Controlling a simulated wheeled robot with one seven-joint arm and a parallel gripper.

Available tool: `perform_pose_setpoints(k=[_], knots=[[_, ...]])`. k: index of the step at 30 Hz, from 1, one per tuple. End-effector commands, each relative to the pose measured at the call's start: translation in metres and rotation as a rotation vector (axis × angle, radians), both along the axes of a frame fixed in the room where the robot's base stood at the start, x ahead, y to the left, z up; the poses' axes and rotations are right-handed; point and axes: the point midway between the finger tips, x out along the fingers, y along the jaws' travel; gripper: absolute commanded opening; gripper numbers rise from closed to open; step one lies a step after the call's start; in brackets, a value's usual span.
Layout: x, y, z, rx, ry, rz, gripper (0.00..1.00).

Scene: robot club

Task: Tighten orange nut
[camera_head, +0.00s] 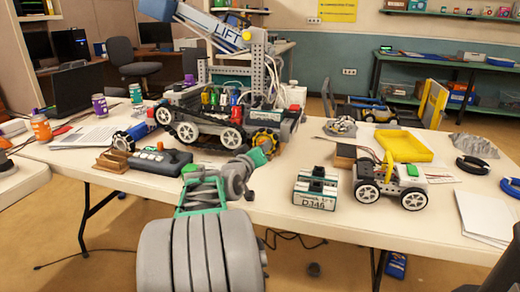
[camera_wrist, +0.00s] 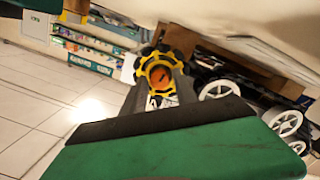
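The orange nut (camera_wrist: 161,77) sits at the middle of a yellow and black wheel (camera_wrist: 150,66) in the wrist view. In the head view this wheel (camera_head: 265,141) is at the front right corner of the large robot on the table; the nut is too small to make out there. My gripper (camera_head: 257,157) is just in front of and below the wheel. In the wrist view a green jaw with a black pad fills the bottom, and a part of another green piece shows at the top left. The jaws look apart, with nothing held between them.
The large wheeled robot (camera_head: 199,128) with a LIFT arm stands behind my gripper. A black controller (camera_head: 160,162) lies to the left. A battery block (camera_head: 315,188) and a small white-wheeled robot (camera_head: 391,183) stand to the right. Bare table (camera_head: 262,207) lies near my arm.

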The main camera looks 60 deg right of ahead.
Motion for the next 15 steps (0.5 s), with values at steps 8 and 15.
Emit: perform_pose_setpoints(k=[8,15], knots=[[0.000,0.000,0.001,-0.001,0.000,0.000,0.49],[0.000,0.013,0.004,-0.002,0.001,0.003,0.49]])
